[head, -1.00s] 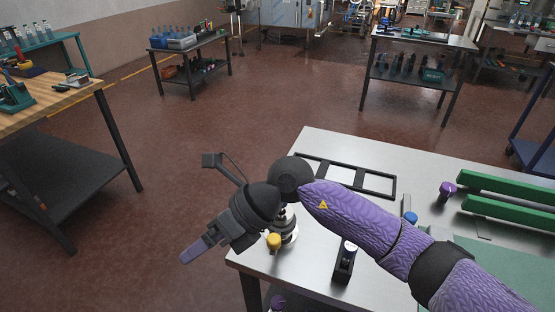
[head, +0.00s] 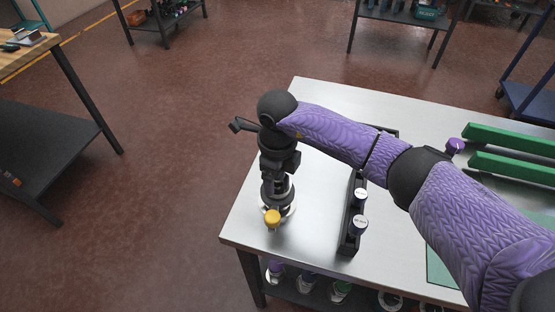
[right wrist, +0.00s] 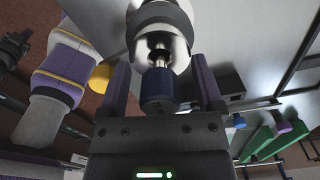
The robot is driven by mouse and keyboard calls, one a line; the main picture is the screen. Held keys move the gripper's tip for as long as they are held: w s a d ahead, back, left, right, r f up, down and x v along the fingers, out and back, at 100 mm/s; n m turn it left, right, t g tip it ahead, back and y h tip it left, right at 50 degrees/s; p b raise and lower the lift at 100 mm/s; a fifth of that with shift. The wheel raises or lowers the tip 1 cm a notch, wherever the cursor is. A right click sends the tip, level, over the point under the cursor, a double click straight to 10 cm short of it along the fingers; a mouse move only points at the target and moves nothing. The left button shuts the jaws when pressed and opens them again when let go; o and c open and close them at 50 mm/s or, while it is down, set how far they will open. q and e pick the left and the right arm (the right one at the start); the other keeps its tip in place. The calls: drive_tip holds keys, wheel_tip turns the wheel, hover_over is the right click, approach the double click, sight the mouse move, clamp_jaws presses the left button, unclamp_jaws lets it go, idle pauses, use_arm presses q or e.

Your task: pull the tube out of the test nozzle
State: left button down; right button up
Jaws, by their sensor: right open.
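The test nozzle is a round metal fitting near the left corner of the grey table, with a yellow knob (head: 272,217) at its side. In the right wrist view the nozzle (right wrist: 178,48) is shiny metal, and a short dark blue tube (right wrist: 158,92) sits on its end. My right gripper (head: 277,185) points down over the nozzle and hides the tube in the head view. In the right wrist view its purple fingers (right wrist: 163,88) stand apart on both sides of the tube, with gaps visible.
A black rack (head: 349,239) with white-capped vials stands right of the nozzle. A purple-capped piece (head: 455,146) and green bars (head: 508,138) lie farther right. Several bottles (head: 340,291) stand on the shelf below. The tabletop (head: 318,240) between nozzle and rack is clear.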

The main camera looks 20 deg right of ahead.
drive_tip(key=shift+f, duration=0.1)
drive_tip(key=shift+c, duration=0.3)
clamp_jaws()
idle(0.4)
